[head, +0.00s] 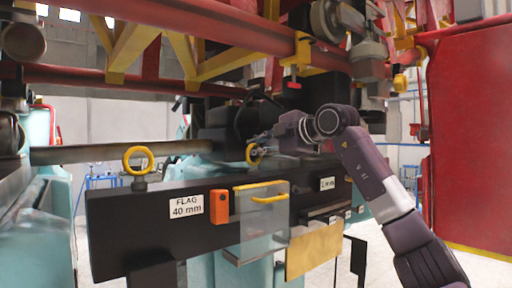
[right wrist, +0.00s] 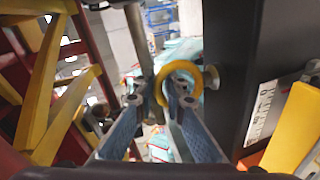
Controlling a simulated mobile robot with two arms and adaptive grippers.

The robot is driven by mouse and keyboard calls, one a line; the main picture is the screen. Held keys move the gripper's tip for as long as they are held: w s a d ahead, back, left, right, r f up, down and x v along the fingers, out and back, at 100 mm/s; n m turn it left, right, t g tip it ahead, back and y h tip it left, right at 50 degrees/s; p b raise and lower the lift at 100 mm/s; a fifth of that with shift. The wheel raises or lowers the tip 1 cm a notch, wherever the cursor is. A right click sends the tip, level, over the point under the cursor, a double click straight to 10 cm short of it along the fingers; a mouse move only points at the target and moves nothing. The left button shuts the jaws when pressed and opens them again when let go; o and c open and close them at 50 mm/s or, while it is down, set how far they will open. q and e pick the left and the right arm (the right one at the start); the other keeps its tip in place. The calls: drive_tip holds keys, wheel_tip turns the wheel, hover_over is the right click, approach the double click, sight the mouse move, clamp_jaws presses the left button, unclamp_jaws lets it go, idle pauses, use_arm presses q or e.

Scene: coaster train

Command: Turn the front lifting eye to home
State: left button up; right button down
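One yellow lifting eye (head: 138,160) stands upright on a dark stem on the left part of the black beam (head: 145,225). A second yellow lifting eye (head: 251,153) is further along the beam, by my right gripper (head: 262,148). In the right wrist view this second eye (right wrist: 180,68) joins the dark beam (right wrist: 248,65) by a short pale stem. My right gripper (right wrist: 162,102) has its two fingers apart, with the ring showing between and just beyond the tips. The right finger overlaps the ring's lower part; contact cannot be told. My left gripper is not in view.
The beam's face carries a "FLAG 40 mm" label (head: 187,207), an orange block (head: 219,206) and a clear cover with a yellow edge (head: 264,225). Red and yellow steelwork (head: 215,66) hangs above. A red panel (head: 470,140) stands at the right.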

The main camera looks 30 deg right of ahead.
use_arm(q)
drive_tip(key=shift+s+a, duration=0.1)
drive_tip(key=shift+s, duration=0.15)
use_arm(e)
drive_tip(key=shift+a+m+h+b, duration=0.1)
drive_tip(key=shift+m+h+b, duration=0.6)
drive_tip(key=shift+h+b, duration=0.2)
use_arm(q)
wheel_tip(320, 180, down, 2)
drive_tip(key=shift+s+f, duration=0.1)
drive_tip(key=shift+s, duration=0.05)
use_arm(e)
drive_tip(key=shift+m+h, duration=0.3)
drive_tip(key=c, duration=2)
unclamp_jaws()
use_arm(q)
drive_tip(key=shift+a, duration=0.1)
use_arm(e)
drive_tip(key=shift+s, duration=0.2)
drive_tip(key=v, duration=1.1)
drive_tip(key=shift+s, duration=0.35)
